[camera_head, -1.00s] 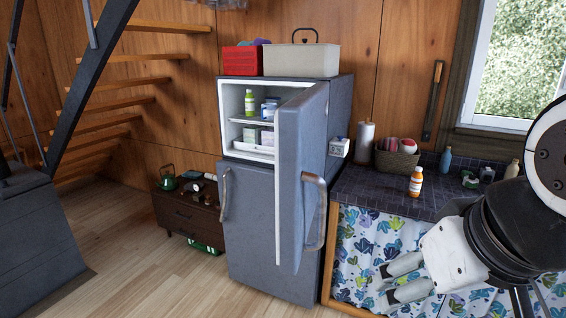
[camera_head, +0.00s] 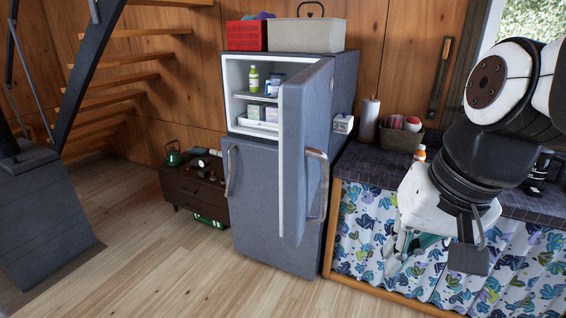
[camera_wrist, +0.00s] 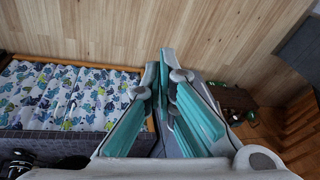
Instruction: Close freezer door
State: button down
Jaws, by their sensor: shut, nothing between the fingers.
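The freezer door (camera_head: 306,150) is the upper door of a blue-grey fridge (camera_head: 270,205). It stands wide open, swung out toward me, with its curved handle (camera_head: 319,185) on the right side. The open freezer compartment (camera_head: 238,77) shows a green bottle, boxes and a white tray inside. My gripper (camera_head: 392,268) hangs to the right of the door, in front of the floral curtain, apart from door and handle. It is empty, and its fingers come together in the wrist view (camera_wrist: 166,55).
A tiled counter (camera_head: 375,168) with a basket (camera_head: 400,138) and bottles stands right of the fridge, a floral curtain (camera_head: 362,235) below it. A low brown cabinet (camera_head: 192,186) is left. Wooden floor (camera_head: 165,270) in front is free.

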jog(key=w+a+f+m+g+y+b, duration=0.2)
jog(key=w+f+m+g+y, duration=0.15)
jog(key=w+f+m, duration=0.35)
jog(key=m+t+y+b, duration=0.4)
jog(key=m+t+y, duration=0.2)
jog(key=m+y, duration=0.6)
send_near(303, 207)
jog(key=shift+t, duration=0.35)
jog(key=p+x, duration=0.1)
jog(key=x, duration=0.3)
jog(key=p+x, duration=0.1)
jog(key=x, duration=0.1)
jog(key=shift+w+a+f+p, duration=0.1)
jog(key=shift+f+p, duration=0.25)
jog(key=shift+f, duration=0.05)
jog(key=shift+w+a, duration=0.15)
jog(key=shift+a, duration=0.2)
